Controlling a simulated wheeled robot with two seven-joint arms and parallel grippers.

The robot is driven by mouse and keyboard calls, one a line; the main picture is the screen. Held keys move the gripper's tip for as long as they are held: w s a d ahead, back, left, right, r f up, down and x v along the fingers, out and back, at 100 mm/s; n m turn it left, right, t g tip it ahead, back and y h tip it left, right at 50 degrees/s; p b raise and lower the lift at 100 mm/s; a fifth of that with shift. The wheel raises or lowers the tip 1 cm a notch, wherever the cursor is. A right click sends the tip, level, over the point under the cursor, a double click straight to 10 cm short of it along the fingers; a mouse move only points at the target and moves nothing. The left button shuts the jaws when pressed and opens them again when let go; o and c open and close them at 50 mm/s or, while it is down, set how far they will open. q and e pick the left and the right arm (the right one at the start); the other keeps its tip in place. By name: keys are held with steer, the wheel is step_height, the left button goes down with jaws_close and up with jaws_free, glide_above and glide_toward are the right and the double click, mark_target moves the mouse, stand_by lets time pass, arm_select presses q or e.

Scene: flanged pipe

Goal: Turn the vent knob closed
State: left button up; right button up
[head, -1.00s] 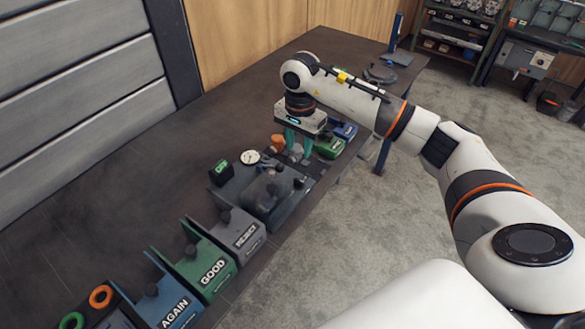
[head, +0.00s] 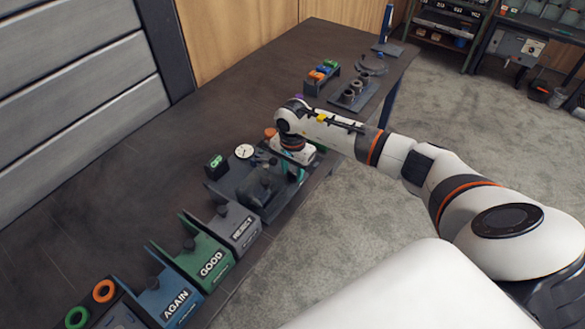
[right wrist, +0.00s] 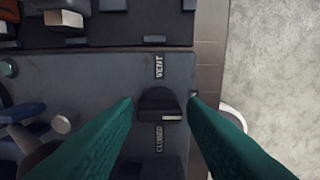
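The vent knob (right wrist: 160,104) is a dark, rounded knob on a grey panel (right wrist: 100,80) in the right wrist view. The word VENT is printed above it and CLOSED below it. My right gripper (right wrist: 162,102) is open, with one green finger on each side of the knob. I cannot tell whether the fingers touch it. In the head view my right gripper (head: 296,172) points down at the fixture's right side, and its wrist hides the knob. My left gripper is not in view.
A dial gauge (head: 244,151) and a small box with a green display (head: 215,165) stand by the fixture. Bins labelled REJECT (head: 238,225), GOOD (head: 208,258) and AGAIN (head: 172,295) line the front. The table's right edge is close to the knob.

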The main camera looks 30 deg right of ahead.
steer(key=c, duration=0.7)
steer(key=m+b, duration=0.2)
steer(key=shift+f+m, duration=0.1)
steer(key=shift+m, duration=0.2)
steer(key=m+b, duration=0.2)
steer(key=m, duration=0.2)
steer(key=shift+m, duration=0.3)
steer(key=m+b, duration=0.2)
steer(key=m, duration=0.5)
steer(key=m+b, duration=0.1)
steer(key=m, duration=0.2)
steer(key=shift+w+r, duration=0.1)
steer(key=shift+r, duration=0.1)
steer(key=shift+m, duration=0.5)
